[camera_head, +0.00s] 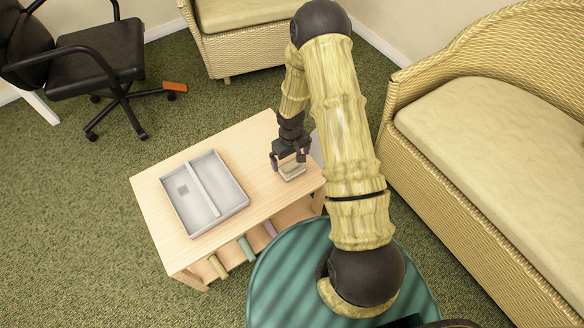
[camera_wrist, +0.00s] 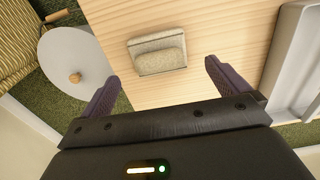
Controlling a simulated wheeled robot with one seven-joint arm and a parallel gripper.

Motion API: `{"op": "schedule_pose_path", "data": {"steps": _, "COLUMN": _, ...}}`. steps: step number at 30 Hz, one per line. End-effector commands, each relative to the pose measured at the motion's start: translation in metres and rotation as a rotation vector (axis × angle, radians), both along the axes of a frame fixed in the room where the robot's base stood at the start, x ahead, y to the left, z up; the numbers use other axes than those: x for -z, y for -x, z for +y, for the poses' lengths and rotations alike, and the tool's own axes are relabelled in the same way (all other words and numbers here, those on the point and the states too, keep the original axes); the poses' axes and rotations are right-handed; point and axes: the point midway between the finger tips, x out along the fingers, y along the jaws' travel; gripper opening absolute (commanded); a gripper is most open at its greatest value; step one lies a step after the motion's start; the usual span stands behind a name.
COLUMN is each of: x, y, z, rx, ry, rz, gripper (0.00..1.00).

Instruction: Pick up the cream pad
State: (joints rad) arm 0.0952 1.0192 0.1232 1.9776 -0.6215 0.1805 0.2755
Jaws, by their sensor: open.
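The cream pad (camera_wrist: 158,60) lies on a small light-coloured block or holder on the wooden table. In the head view the pad (camera_head: 291,169) is near the table's right end, partly hidden by my gripper. My gripper (camera_head: 290,163) is just above it. In the wrist view my gripper (camera_wrist: 160,82) is open, with one dark finger on each side of the pad's position and the pad a little beyond the fingertips. Nothing is between the fingers.
A grey two-compartment tray (camera_head: 204,193) stands on the wooden table (camera_head: 154,194), left of my gripper. A round whitish lid-like thing with a wooden knob (camera_wrist: 72,77) is beside the table. A wicker sofa (camera_head: 420,180) stands to the right.

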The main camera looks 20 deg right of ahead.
Motion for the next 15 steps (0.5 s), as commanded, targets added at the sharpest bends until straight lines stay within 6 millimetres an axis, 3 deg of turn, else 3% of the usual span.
{"op": "schedule_pose_path", "data": {"steps": 9, "x": 0.045, "y": 0.002, "z": -0.002, "rx": -0.001, "ry": 0.002, "rz": 0.002, "gripper": 1.00}}
{"op": "schedule_pose_path", "data": {"steps": 15, "x": 0.051, "y": 0.002, "z": -0.002, "rx": -0.001, "ry": 0.001, "rz": 0.000, "gripper": 1.00}}
